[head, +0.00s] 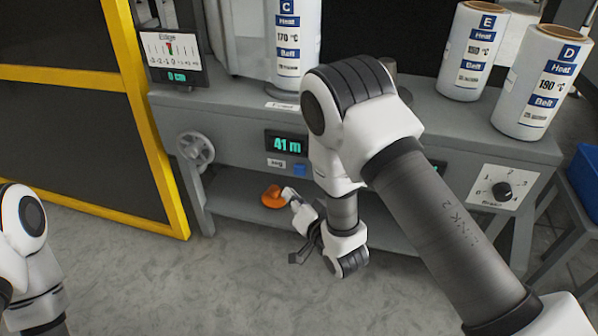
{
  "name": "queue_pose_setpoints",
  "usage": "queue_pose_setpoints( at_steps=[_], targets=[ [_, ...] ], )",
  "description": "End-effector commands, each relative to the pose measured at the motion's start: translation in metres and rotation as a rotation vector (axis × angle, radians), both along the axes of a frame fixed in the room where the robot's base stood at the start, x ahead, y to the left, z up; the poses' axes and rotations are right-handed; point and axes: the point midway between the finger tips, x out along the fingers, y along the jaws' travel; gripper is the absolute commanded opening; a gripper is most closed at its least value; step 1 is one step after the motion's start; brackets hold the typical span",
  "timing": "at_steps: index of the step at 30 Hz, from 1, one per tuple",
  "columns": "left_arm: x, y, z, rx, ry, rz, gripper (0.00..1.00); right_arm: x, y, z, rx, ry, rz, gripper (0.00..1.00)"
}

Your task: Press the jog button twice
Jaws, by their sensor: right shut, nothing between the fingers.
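The jog button appears as a small blue square (299,169) on the grey machine's front, just right of a small label (276,163) and under the "41 m" display (286,144). My right arm passes close to its right side in the picture. My right gripper (299,254) is lower in the picture, apart from the button, small and dark; it is shut and empty. My left arm shows at the left edge, but its gripper is out of view.
An orange object (272,197) is by the lower shelf. A handwheel (195,149) is at left, a rotary dial (502,191) at right. Labelled film rolls C (291,40), E (472,50) and D (541,84) stand on top. A yellow frame (150,130) borders the left.

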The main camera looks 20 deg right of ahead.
Motion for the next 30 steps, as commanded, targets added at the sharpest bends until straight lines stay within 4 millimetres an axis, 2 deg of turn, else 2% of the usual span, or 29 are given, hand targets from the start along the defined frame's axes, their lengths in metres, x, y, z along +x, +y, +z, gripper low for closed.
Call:
queue_pose_setpoints(
  at_steps=[23, 26, 30],
  targets=[
    [0.0000, 0.0000, 0.0000, 0.000, 0.000, 0.000, 0.64, 0.0000, 0.0000, 0.0000, -0.024, -0.005, 0.004, 0.00],
    [0.0000, 0.0000, 0.0000, 0.000, 0.000, 0.000, 0.64, 0.0003, 0.0000, 0.0018, -0.130, -0.035, 0.018, 0.00],
    [0.0000, 0.0000, 0.0000, 0.000, 0.000, 0.000, 0.64, 0.0006, -0.0021, 0.0092, -0.447, -0.131, 0.045, 0.00]
  ],
)
